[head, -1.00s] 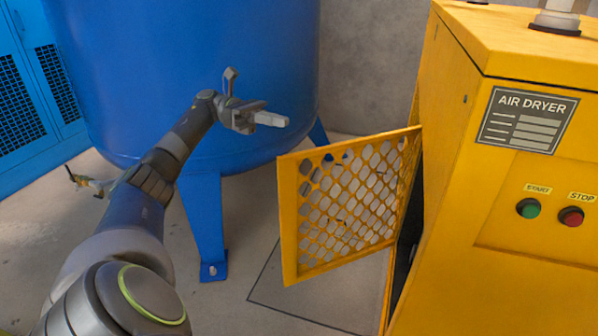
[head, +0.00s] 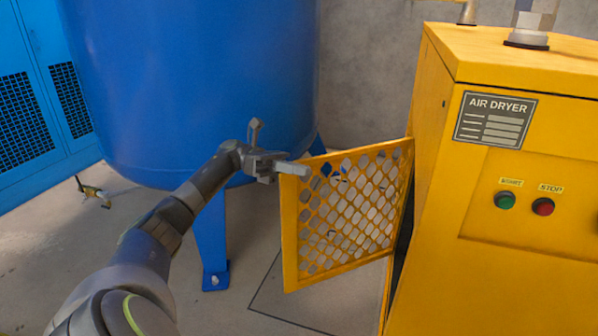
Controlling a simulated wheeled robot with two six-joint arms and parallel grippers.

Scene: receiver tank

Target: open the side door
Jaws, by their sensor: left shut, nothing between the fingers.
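The side door (head: 347,262) is a yellow panel with a diamond mesh, hinged on the left side of the yellow air dryer (head: 505,190). It stands swung out to the left, with a dark opening showing behind its hinge edge. My left gripper (head: 303,169) is shut and empty. Its fingertips are at the top left corner of the door and overlap it in the picture; I cannot tell whether they touch it. My right gripper is not in view.
A large blue tank (head: 190,90) on blue legs (head: 213,240) stands behind my left arm. Blue cabinets (head: 30,110) are at the far left. A small brass fitting (head: 93,192) lies on the floor.

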